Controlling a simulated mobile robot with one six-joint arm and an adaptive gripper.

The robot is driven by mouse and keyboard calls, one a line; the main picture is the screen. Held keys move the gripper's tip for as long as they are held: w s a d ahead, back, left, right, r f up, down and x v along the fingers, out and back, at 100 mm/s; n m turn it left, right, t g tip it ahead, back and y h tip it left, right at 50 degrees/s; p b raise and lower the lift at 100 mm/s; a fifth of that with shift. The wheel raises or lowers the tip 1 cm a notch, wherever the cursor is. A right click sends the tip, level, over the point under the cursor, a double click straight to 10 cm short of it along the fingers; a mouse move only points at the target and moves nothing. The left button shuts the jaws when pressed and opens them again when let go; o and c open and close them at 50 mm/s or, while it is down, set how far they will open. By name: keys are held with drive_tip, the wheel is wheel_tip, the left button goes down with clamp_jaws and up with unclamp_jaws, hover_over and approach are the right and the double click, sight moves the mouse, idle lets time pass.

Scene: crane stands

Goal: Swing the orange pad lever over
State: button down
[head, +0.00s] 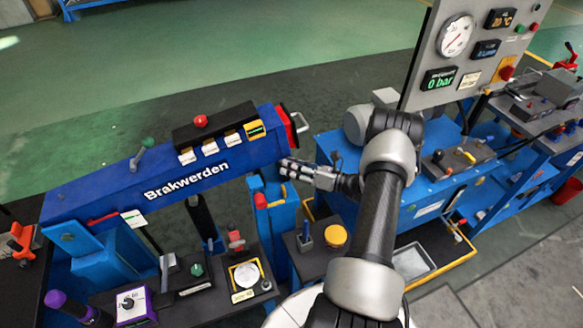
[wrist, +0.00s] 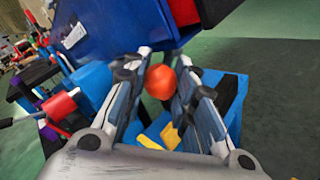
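My gripper (head: 285,170) is beside the right end of the blue Brakwerden beam (head: 160,170), fingers pointing left. In the wrist view my gripper (wrist: 165,58) has its fingers apart. A round orange-red knob (wrist: 160,82) shows in the gap between them, with a little room on either side; I cannot tell whether it touches a finger. Its shaft is hidden, and the knob is not clear in the head view. A red-orange grip with a yellow part (head: 263,202) sits below the beam. Which part is the orange pad lever is not certain.
A red end plate with a metal handle (head: 297,125) closes the beam's right end. A gauge panel (head: 465,50) reading 0 bar stands behind my arm. Stands with a yellow knob (head: 336,235) and a white dial (head: 246,274) are in front. Green floor lies behind the beam.

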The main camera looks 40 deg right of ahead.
drive_tip(key=c, duration=1.6)
unclamp_jaws()
drive_tip(key=shift+d, duration=0.25)
drive_tip(key=shift+a, duration=0.1)
drive_tip(key=shift+s, duration=0.1)
drive_tip(key=v, duration=1.2)
drive_tip(key=shift+r, duration=0.1)
drive_tip(key=shift+a, duration=0.1)
